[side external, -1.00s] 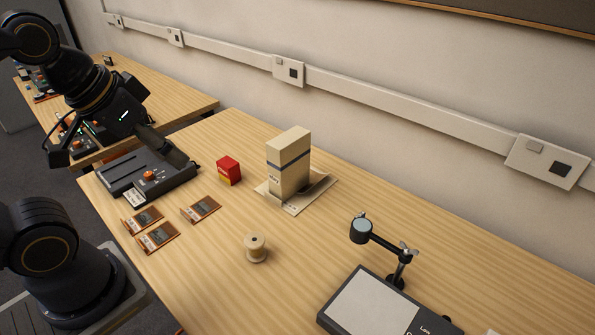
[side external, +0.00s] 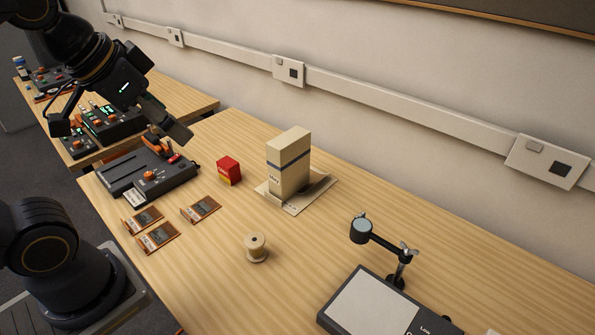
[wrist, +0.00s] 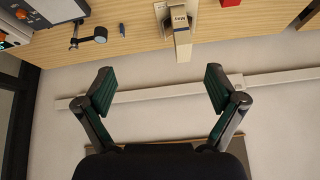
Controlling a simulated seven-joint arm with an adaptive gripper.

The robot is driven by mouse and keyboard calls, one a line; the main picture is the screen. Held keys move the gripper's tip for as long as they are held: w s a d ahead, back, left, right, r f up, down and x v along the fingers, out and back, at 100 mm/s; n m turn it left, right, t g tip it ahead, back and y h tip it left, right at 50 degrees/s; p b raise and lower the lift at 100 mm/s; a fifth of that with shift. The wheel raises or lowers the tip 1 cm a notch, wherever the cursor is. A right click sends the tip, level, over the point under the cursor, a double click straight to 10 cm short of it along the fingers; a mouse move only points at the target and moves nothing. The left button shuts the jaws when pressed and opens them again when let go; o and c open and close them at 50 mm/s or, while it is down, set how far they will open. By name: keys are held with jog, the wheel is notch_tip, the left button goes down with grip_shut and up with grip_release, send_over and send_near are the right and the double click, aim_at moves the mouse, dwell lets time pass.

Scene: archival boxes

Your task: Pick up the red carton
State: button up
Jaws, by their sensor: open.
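The red carton (side external: 229,170) is a small red box with a yellow lower part. It stands on the wooden table, left of the tall cream box (side external: 288,163). In the wrist view, only a sliver of red (wrist: 230,2) shows at the top edge. My gripper (side external: 168,139) is above the black device at the table's left end, up and to the left of the carton and apart from it. In the wrist view, my gripper (wrist: 160,87) has its two fingers wide apart, with nothing between them.
The tall cream box stands on a paper sheet (side external: 317,190). The black device (side external: 165,182) lies left of the carton. Several brown cards (side external: 201,209), a spool (side external: 256,248), a clamp stand (side external: 361,230) and a flat panel (side external: 370,308) are nearer. A wall with a rail runs behind.

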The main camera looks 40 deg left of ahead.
jog(key=w+a+r, duration=0.2)
jog(key=w+r, duration=0.2)
jog(key=w, duration=0.3)
jog(key=n+g, duration=0.2)
jog(key=g, duration=0.4)
send_over(227, 162)
notch_tip(227, 162, down, 26)
notch_tip(227, 162, down, 10)
jog(key=shift+r, duration=0.15)
notch_tip(227, 162, down, 6)
jog(key=shift+w+r, duration=0.1)
